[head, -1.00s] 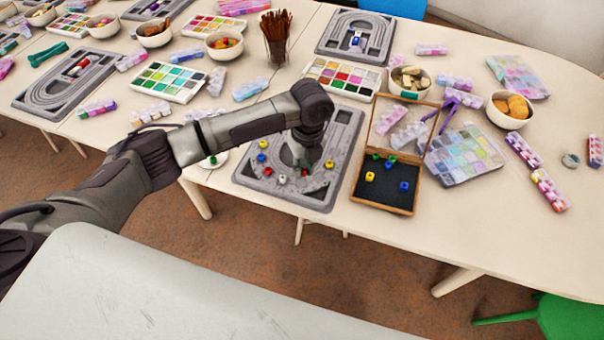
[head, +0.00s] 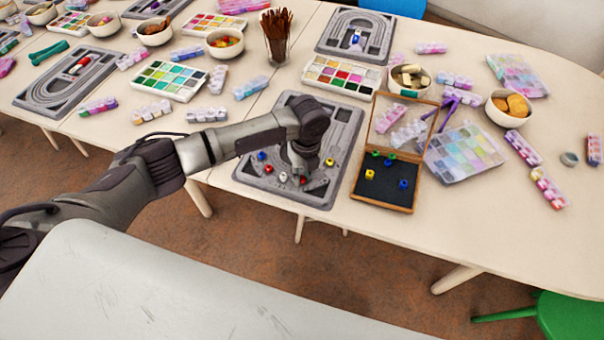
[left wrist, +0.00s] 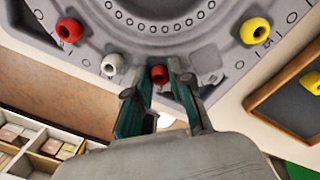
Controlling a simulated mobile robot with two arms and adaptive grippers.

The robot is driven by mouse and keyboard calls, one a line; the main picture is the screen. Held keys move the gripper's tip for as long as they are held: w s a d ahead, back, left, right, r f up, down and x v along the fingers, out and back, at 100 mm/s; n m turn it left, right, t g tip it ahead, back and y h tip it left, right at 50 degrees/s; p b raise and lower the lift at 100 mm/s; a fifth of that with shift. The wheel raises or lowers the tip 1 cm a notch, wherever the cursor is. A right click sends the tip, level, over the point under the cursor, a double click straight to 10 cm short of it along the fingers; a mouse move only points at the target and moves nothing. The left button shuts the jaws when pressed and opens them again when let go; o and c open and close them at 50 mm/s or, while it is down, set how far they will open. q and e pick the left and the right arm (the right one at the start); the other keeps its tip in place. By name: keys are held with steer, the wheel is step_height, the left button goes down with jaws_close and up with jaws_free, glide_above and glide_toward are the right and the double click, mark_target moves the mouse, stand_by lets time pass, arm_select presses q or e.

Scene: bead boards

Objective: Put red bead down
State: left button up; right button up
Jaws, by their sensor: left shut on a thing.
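My left gripper (head: 301,174) is over the near part of the grey bead board (head: 325,196). In the left wrist view its teal fingers (left wrist: 160,82) are shut on a red bead (left wrist: 158,74), at the board's near edge. The held bead also shows in the head view (head: 303,180). I cannot tell whether it touches the board. Beside it on the board are a white bead (left wrist: 112,64) and another red bead (left wrist: 69,29). A yellow bead (left wrist: 254,30) is on the other side. My right gripper is not in view.
A wooden box (head: 413,209) with an open lid and several loose beads stands right of the board. A blue bead (head: 261,156) lies on the board's left side. A cup of brown sticks (head: 276,38) and bead trays stand behind.

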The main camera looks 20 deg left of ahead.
arm_select(q)
steer(key=shift+s+f, duration=0.3)
steer(key=shift+f, duration=0.15)
steer(key=o, duration=0.6)
steer(key=shift+f, duration=0.1)
steer(key=shift+c, duration=0.2)
steer(key=shift+o, duration=0.9)
steer(key=shift+w+f, duration=0.1)
steer(key=shift+f, duration=0.05)
steer(key=shift+r, duration=0.2)
step_height(320, 180, up, 13)
steer(key=w, duration=0.1)
steer(key=shift+d+r+b, duration=0.2)
steer(key=shift+d+b, duration=0.1)
steer(key=shift+b, duration=0.05)
